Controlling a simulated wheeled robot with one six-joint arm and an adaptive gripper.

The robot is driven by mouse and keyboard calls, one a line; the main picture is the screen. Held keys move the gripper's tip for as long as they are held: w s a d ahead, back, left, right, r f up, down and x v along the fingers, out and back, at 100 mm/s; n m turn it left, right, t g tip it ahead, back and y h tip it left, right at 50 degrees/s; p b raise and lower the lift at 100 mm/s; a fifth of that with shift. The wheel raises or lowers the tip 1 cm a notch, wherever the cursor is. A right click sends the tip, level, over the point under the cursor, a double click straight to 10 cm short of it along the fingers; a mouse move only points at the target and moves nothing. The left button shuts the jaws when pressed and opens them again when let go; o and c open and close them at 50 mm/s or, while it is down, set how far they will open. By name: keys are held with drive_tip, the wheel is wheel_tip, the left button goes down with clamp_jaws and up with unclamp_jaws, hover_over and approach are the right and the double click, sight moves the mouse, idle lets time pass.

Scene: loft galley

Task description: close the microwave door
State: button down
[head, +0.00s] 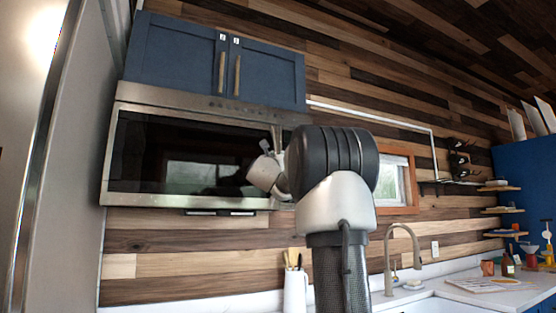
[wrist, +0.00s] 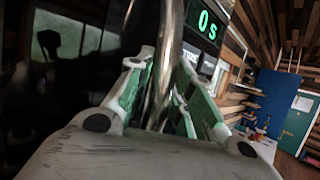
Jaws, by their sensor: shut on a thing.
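The microwave (head: 165,93) is a wide stainless steel unit under the blue wall cabinet. Its dark glass door (head: 150,150) looks about in line with the front; my arm hides part of its right side, and I cannot tell whether a small gap remains. My gripper (head: 277,148) is at the door's right side. In the wrist view my gripper (wrist: 165,75) has its green-padded fingers on both sides of the upright metal door handle (wrist: 166,50) and is shut on it. The dark door glass (wrist: 70,75) lies left of the handle, and a lit display (wrist: 208,25) reading "0 s" lies right of it.
The blue cabinet (head: 175,50) is shut above the microwave. A tall steel appliance (head: 70,150) stands close at the left. Below are a white utensil holder (head: 295,292), a faucet (head: 402,235) and a counter (head: 505,297) with small items. A window (head: 391,182) is behind my arm.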

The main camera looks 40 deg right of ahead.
drive_tip(key=shift+a+r, duration=0.1)
drive_tip(key=c, duration=1.3)
unclamp_jaws()
drive_tip(key=shift+w, duration=0.1)
drive_tip(key=shift+t, duration=0.3)
drive_tip(key=v, duration=1.2)
drive_tip(key=shift+a+r, duration=0.1)
